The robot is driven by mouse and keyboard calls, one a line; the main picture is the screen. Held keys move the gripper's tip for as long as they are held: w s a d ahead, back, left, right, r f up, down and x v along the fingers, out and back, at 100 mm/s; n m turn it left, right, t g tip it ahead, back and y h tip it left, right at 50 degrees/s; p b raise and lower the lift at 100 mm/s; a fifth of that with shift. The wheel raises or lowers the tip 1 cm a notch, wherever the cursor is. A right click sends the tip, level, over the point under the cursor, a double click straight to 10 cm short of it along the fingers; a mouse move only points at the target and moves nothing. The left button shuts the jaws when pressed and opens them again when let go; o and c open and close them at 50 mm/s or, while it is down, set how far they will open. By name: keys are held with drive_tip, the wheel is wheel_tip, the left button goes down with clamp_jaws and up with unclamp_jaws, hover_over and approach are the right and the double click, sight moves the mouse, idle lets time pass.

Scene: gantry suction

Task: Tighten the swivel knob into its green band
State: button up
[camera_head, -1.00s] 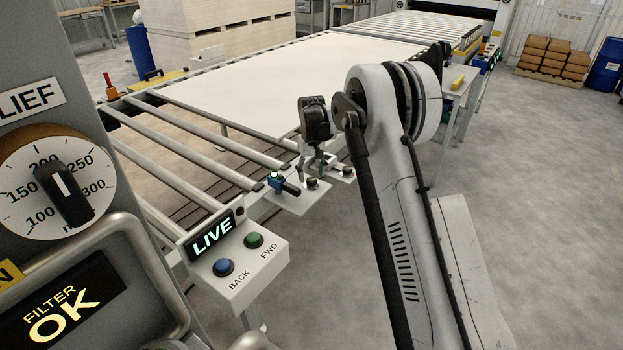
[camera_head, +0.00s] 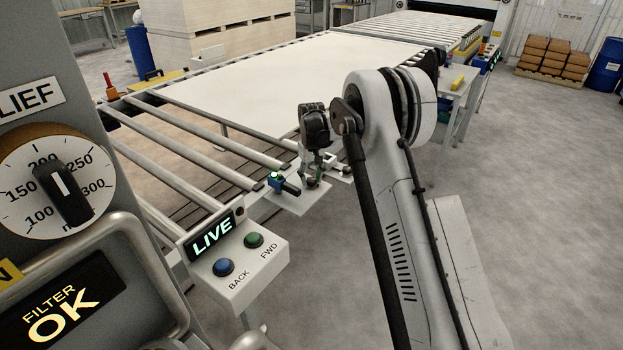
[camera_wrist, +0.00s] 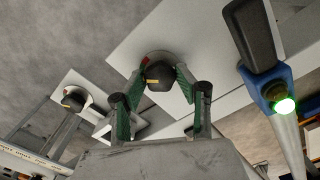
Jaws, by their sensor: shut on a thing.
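A black knob (camera_wrist: 158,76) with a yellow pointer mark sits on a round pale dial on a white plate (camera_wrist: 140,30) in the wrist view. A small red patch shows at the dial's edge; I cannot make out a green band on it. My gripper (camera_wrist: 161,82) has its green-padded fingers on both sides of this knob, shut on it. In the head view my gripper (camera_head: 313,178) reaches down to the plate and mostly hides the knob. A second black knob (camera_wrist: 74,98) on its own plate stands to the left in the wrist view, untouched.
A blue valve with a black handle and a lit green lamp (camera_wrist: 284,105) stands close on the right; it also shows in the head view (camera_head: 277,182). Rollers (camera_head: 190,130) and a large pale sheet (camera_head: 290,75) lie behind. A LIVE button box (camera_head: 240,265) is nearer.

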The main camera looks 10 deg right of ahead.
sight(311, 179)
drive_tip(key=shift+f+m+b, duration=0.15)
drive_tip(key=shift+m+b, duration=0.45)
drive_tip(key=shift+m, duration=0.4)
drive_tip(key=o, duration=1.1)
drive_tip(key=shift+o, duration=0.2)
drive_tip(key=shift+r, duration=0.3)
wheel_tip(311, 179, up, 12)
drive_tip(key=shift+f, duration=0.15)
